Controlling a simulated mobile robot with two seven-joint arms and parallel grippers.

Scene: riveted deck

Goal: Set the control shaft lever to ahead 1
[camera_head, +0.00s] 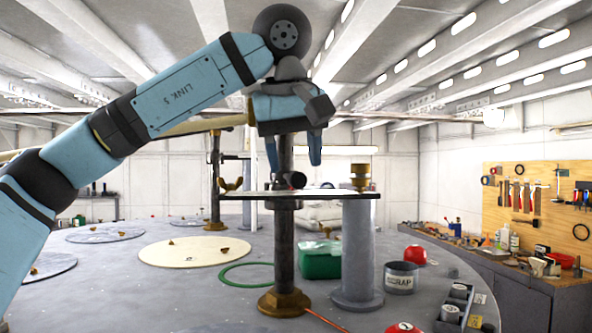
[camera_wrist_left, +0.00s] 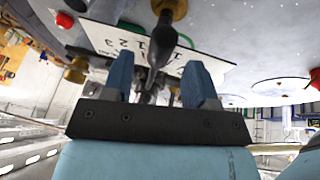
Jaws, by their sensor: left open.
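A dark upright shaft (camera_head: 284,245) rises from a brass foot (camera_head: 284,303) on the grey deck and carries a thin flat dial plate (camera_head: 335,194). The plate is white with dark numerals 1, 2 and 3 in the left wrist view (camera_wrist_left: 112,42). My left gripper (camera_head: 294,158) points down just above the plate. Its blue fingers are open, and in the left wrist view (camera_wrist_left: 160,75) the lever appears between them, contact unclear. Which mark the lever points to is unclear. My right gripper is out of view.
A grey post (camera_head: 357,250) with a brass top stands right of the shaft. A green box (camera_head: 320,262), a scrap bin (camera_head: 401,277) and a green ring (camera_head: 247,274) lie nearby. A similar shaft (camera_head: 215,180) stands behind left. A workbench with tools (camera_head: 535,280) is at right.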

